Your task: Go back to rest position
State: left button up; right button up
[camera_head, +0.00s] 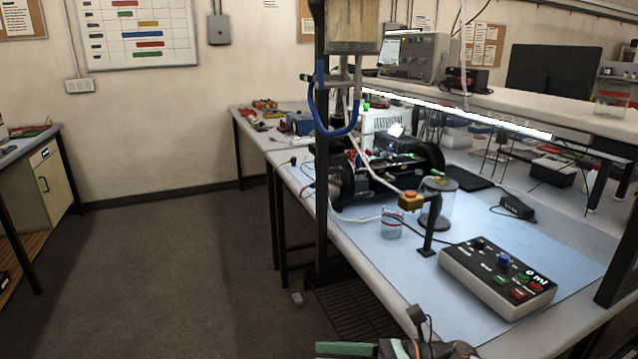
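A part that looks like my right gripper (348,349) shows at the bottom edge, right of centre. It has a green bar pointing left and dark parts beside it, and most of it is cut off by the frame. I cannot tell whether it is open or shut, and I see nothing held in it. My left gripper is not in view. On the bench mat, a clear cylinder (446,209) with a dark base stands upright, apart from the gripper. A small clear beaker (392,226) with a red band stands left of it.
A control box (480,285) reading "0 ml" sits on the blue mat (400,268). A black stand (431,228) with a yellow-orange block (410,201) is beside the cylinder. A dark post (322,160) rises at the bench's left edge. The floor (170,270) at left is mostly clear.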

jog(key=s+d+f+m+t+h, duration=0.25)
jog(key=f+m+t+h, duration=0.2)
jog(key=m, duration=0.75)
jog(key=s+d+f+m+t+h+p, duration=0.1)
jog(key=d+f+m+t+h, duration=0.35)
jog(key=m, duration=0.75)
jog(key=s+d+f+m+t+h, duration=0.25)
jog(key=f+m+t, duration=0.25)
jog(key=m, duration=0.7)
jog(key=s+d+f+m+g+h, duration=0.2)
jog(key=s+f+m+g, duration=0.1)
jog(key=s+f+m, duration=0.1)
jog(key=s+d+f+m+g+h, duration=0.2)
jog(key=s+f+m, duration=0.3)
jog(key=s, duration=0.4)
jog(key=shift+s+d+f+m+g+p, duration=0.35)
jog(key=shift+d+f+g, duration=0.2)
jog(key=shift+f, duration=0.25)
